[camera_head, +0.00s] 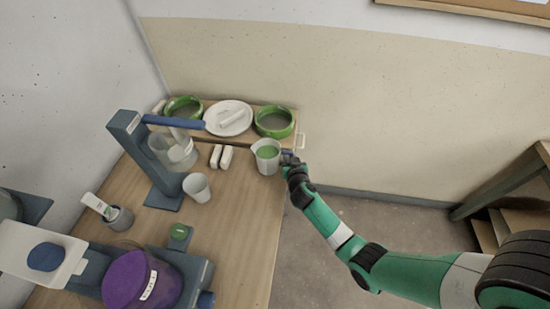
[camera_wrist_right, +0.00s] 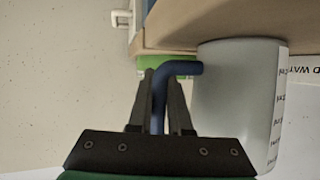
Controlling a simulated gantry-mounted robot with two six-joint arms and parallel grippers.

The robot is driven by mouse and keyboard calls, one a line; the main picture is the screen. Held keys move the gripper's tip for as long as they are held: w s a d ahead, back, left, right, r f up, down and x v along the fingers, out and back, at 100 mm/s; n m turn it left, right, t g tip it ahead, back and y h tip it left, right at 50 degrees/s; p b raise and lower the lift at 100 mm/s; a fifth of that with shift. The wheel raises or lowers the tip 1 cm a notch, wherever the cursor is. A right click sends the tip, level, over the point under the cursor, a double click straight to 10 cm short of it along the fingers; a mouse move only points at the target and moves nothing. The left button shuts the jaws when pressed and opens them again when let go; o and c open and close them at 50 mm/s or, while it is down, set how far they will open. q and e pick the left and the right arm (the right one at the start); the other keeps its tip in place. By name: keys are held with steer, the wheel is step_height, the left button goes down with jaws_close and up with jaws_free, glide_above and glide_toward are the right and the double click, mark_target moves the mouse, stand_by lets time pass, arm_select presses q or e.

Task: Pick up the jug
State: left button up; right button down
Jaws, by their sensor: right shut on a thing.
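The jug (camera_head: 262,163) is pale grey with green liquid inside and stands upright at the right edge of the wooden table. Its blue handle (camera_head: 287,152) points right. My right gripper (camera_head: 291,163) is at this handle. In the right wrist view the jug (camera_wrist_right: 235,105) shows as a grey cylinder with a printed label. There my right gripper (camera_wrist_right: 161,85) is shut on the blue handle (camera_wrist_right: 184,68), with a finger on each side. I cannot tell whether the jug touches the table. My left gripper is not in view.
Two green-rimmed sieves (camera_head: 274,122) and a white plate (camera_head: 228,118) are behind the jug. White blocks (camera_head: 221,157), a white cup (camera_head: 197,187) and a blue-grey stand (camera_head: 130,150) are to its left. A purple bucket (camera_head: 128,279) is in front. The front-right tabletop is clear.

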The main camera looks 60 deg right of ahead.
steer(key=shift+r, duration=0.25)
steer(key=shift+r+p, duration=0.55)
steer(key=shift+r, duration=0.2)
steer(key=s+r+p, duration=0.8)
steer(key=s+r, duration=0.3)
steer(key=s, duration=0.3)
steer(key=shift+a, duration=0.35)
steer(key=shift+r, duration=0.1)
